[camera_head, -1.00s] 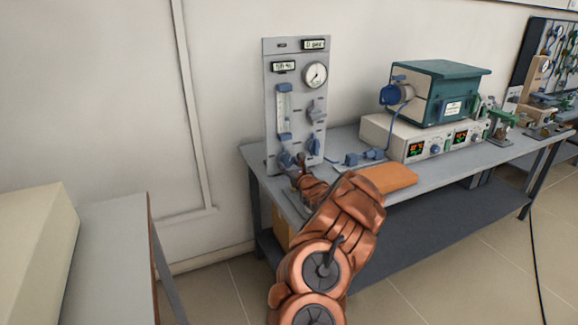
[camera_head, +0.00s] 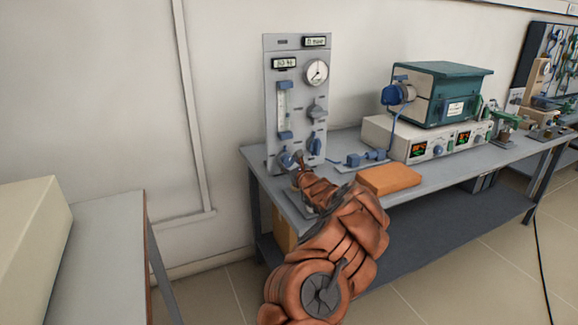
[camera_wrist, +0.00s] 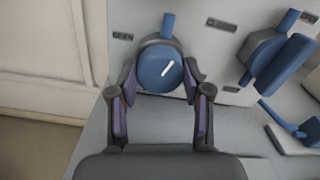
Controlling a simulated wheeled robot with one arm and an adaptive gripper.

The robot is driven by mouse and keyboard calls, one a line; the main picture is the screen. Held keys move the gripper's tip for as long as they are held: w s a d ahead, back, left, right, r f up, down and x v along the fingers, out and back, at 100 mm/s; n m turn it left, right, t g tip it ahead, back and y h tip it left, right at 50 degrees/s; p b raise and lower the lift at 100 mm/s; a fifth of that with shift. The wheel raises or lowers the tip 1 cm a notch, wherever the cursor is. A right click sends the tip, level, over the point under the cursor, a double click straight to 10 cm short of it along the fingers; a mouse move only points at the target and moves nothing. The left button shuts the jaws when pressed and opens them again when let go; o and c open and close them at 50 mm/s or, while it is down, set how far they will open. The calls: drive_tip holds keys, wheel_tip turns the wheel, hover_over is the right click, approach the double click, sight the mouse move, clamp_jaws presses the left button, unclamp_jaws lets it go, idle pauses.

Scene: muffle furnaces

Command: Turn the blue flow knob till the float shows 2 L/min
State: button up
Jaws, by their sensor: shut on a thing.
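The blue flow knob (camera_wrist: 160,70) sits low on the grey gas panel, with a white pointer line tilted up to the right. In the wrist view my gripper (camera_wrist: 160,82) has one finger on each side of the knob and is shut on it. In the head view the knob (camera_head: 285,160) shows at the panel's lower left, with my gripper (camera_head: 297,160) at it. The float tube (camera_head: 283,110) stands above the knob between blue end fittings. The float and its scale are too small to read.
A blue lever valve (camera_wrist: 270,60) is right of the knob, close to my gripper. The panel (camera_head: 270,70) also bears a round gauge (camera_head: 317,72) and small displays. An orange block (camera_head: 389,179) and a furnace (camera_head: 440,95) stand on the bench (camera_head: 450,165).

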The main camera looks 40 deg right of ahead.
drive_tip(key=shift+f, duration=0.25)
drive_tip(key=o, duration=1.2)
drive_tip(key=shift+s+r, duration=0.1)
drive_tip(key=shift+c, duration=0.2)
drive_tip(key=shift+v, duration=6)
